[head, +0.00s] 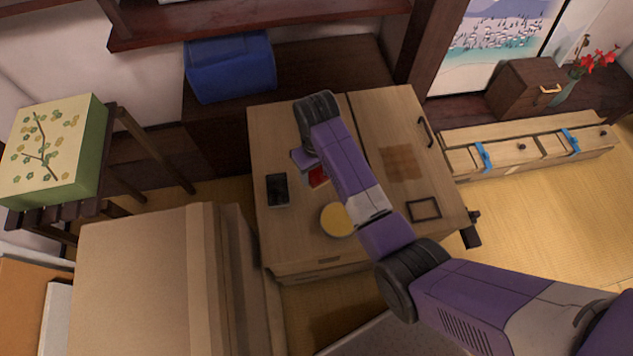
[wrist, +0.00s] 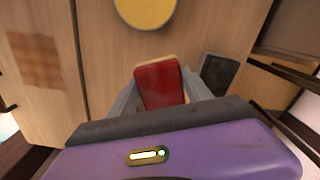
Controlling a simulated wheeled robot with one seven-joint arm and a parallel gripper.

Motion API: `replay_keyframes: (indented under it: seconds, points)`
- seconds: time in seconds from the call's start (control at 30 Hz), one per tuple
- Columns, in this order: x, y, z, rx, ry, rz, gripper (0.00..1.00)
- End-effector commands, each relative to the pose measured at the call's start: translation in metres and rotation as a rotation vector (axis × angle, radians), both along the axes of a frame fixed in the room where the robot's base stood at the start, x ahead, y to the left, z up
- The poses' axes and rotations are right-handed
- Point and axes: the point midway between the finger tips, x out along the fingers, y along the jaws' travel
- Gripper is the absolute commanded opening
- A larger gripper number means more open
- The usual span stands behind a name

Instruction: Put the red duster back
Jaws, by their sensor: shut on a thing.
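The red duster (wrist: 160,86) has a red face and a tan top edge. In the wrist view it stands between the two grey fingers of my gripper (wrist: 158,79), which is shut on it. In the head view only a small red part of the duster (head: 318,177) shows beside my purple arm, over the left half of the wooden table (head: 300,125). My arm hides the rest. I cannot tell whether the duster touches the tabletop.
A black rectangular item (head: 278,190) and a yellow round item (head: 337,220) are on the table near the duster. A dark square outline (head: 424,209) and a brown patch (head: 402,163) mark the right half. A blue box (head: 230,67) stands behind.

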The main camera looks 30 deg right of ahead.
Motion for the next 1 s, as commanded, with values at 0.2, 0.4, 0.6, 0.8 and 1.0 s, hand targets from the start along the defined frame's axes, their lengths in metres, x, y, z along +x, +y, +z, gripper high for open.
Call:
replay_keyframes:
  seconds: [0.2,0.4,0.6,0.8,1.0]
  points:
    - [0.0,0.0,-0.024,0.0,-0.001,0.0,0.25]
    - [0.0,0.0,-0.049,0.0,0.002,0.0,0.25]
    - [0.0,0.0,-0.063,0.0,-0.002,0.0,0.25]
    - [0.001,0.0,-0.062,0.0,-0.002,0.0,0.25]
    - [0.0,0.0,-0.065,0.0,-0.001,0.0,0.69]
